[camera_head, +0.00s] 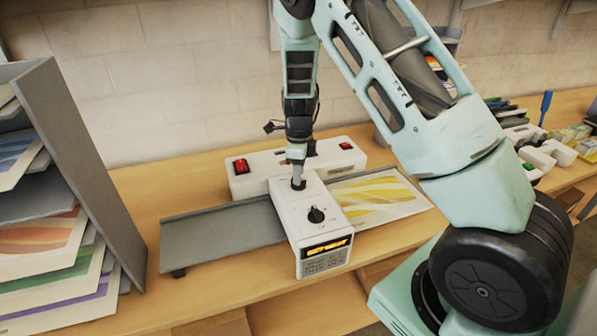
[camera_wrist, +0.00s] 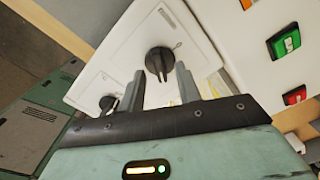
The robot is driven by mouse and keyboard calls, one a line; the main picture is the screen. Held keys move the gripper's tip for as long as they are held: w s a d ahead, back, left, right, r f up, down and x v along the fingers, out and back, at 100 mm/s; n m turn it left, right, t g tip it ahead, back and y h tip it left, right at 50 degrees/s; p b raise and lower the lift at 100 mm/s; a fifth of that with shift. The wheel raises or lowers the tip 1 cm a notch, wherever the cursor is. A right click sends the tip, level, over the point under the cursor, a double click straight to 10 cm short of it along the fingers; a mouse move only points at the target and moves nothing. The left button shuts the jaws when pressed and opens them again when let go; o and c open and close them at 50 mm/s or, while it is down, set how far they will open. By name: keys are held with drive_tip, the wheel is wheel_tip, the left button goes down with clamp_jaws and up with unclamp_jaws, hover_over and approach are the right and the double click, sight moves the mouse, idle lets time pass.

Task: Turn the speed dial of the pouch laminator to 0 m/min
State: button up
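The pouch laminator (camera_head: 322,238) is a white box with a lit amber display on its front, standing over a grey tray. It has two black dials on top: a near dial (camera_head: 316,214) and a far dial (camera_head: 298,184). Their labels are too small to read, so I cannot tell which sets speed. My gripper (camera_head: 298,165) points down over the far dial. In the wrist view my gripper (camera_wrist: 160,70) is open, its fingers apart, with the far dial (camera_wrist: 159,63) between or just beyond the tips; contact is unclear. The near dial (camera_wrist: 108,102) shows at the left.
A long white unit with red switches (camera_head: 265,172) stands behind the laminator. A yellow patterned sheet (camera_head: 382,196) lies to the right of it. A grey rack of prints (camera_head: 85,165) stands at the left. Small items line the bench at the right.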

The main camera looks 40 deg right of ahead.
drive_tip(key=shift+f, duration=0.8)
clamp_jaws()
drive_tip(key=shift+n, duration=0.4)
drive_tip(key=n+b, duration=0.1)
drive_tip(key=n, duration=0.2)
drive_tip(key=shift+n+b, duration=0.3)
drive_tip(key=shift+n, duration=0.1)
drive_tip(key=n+b, duration=0.2)
drive_tip(key=n, duration=0.3)
drive_tip(key=n+b, duration=0.2)
drive_tip(key=n, duration=0.5)
drive_tip(key=shift+w+n+b, duration=0.1)
drive_tip(key=shift+n+b, duration=0.2)
drive_tip(key=n+b, duration=0.1)
drive_tip(key=n, duration=0.5)
drive_tip(key=shift+r+n+b, duration=0.1)
drive_tip(key=shift+n+b, duration=0.2)
